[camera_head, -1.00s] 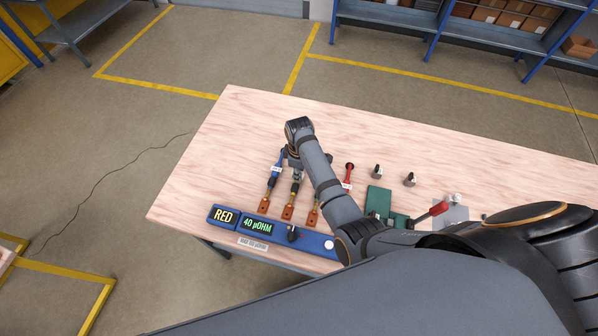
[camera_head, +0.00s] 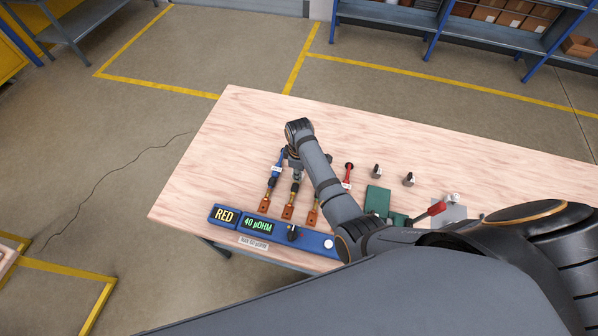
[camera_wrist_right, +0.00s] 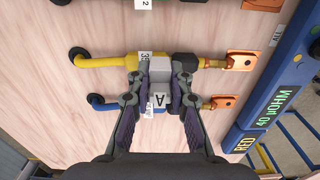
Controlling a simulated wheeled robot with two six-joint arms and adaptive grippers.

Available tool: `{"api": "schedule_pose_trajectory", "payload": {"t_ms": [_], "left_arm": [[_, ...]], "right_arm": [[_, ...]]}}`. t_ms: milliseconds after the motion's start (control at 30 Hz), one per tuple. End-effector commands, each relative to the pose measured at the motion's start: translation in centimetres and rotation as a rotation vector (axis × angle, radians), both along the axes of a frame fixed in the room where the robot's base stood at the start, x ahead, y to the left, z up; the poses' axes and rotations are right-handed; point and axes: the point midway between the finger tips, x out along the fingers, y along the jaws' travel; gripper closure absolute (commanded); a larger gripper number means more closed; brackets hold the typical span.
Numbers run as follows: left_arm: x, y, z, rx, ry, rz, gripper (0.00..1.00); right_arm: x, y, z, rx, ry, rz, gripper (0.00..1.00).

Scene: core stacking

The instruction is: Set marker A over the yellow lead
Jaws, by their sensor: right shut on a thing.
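My right gripper (camera_wrist_right: 158,98) is shut on marker A (camera_wrist_right: 159,70), a small grey block with a white label bearing an A. It also shows in the head view (camera_head: 297,166), partly under my arm. In the wrist view the yellow lead (camera_wrist_right: 102,63) runs across to a black sleeve and a copper lug. Marker A overlaps the yellow lead's line, between its yellow part and the black sleeve. I cannot tell whether it is seated on the lead. My left gripper is not in view.
A blue meter (camera_head: 259,227) reads RED and 40 µOHM. Two small dark clips (camera_head: 377,171) and a green block (camera_head: 378,200) stand right of my arm. The table's back is clear.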

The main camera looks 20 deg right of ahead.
Motion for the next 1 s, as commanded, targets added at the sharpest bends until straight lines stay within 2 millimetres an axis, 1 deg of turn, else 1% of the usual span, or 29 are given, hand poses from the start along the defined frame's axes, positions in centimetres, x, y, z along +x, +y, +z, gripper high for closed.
{"api": "schedule_pose_trajectory", "payload": {"t_ms": [200, 567, 1000], "left_arm": [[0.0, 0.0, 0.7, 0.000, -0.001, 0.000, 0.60], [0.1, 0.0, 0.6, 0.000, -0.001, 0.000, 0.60], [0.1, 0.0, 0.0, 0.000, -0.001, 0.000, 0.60]], "right_arm": [[0.0, 0.0, 0.2, -0.001, -0.001, 0.000, 0.97], [0.0, 0.0, -0.1, 0.000, 0.000, 0.000, 0.97], [0.0, 0.0, -1.1, -0.001, -0.001, 0.000, 0.97]]}}
